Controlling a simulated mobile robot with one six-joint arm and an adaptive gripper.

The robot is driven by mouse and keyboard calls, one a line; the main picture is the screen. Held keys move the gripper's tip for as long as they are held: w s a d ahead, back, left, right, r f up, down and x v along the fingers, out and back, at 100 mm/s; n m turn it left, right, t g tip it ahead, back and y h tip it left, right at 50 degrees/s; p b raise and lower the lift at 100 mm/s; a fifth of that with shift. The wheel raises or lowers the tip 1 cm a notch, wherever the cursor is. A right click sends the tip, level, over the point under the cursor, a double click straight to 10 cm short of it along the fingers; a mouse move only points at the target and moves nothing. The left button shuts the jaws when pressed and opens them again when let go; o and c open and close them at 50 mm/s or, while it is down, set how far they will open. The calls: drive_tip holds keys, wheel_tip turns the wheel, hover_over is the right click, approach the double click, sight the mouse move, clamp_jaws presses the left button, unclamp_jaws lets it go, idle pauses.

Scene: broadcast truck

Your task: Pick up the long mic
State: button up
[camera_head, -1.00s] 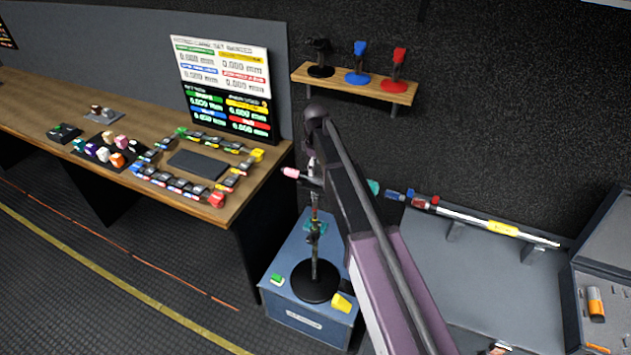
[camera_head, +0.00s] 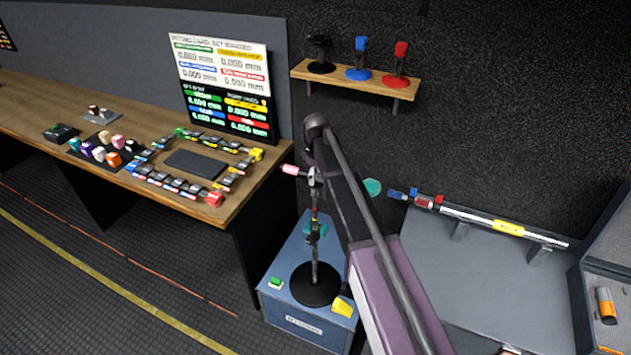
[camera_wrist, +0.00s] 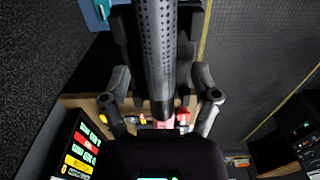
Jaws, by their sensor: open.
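The long mic is a dark perforated tube (camera_wrist: 158,45) in the wrist view, running down the picture to a pink tip near the middle. In the head view its pink tip (camera_head: 290,170) shows left of my arm, at the top of a stand (camera_head: 315,250), and a teal end (camera_head: 372,187) shows to the right. My arm hides its middle there. My gripper (camera_wrist: 157,55) is open, with one finger on each side of the tube. Whether the fingers touch it I cannot tell. In the head view my gripper cannot be made out clearly.
The stand is on a blue box (camera_head: 303,324) with green and yellow blocks. A wooden desk (camera_head: 85,107) with a screen (camera_head: 222,88) is at left. A shelf (camera_head: 352,80) holds small coloured stands. A pole with a yellow band (camera_head: 508,228) lies on supports at right.

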idle(0.6)
clamp_jaws()
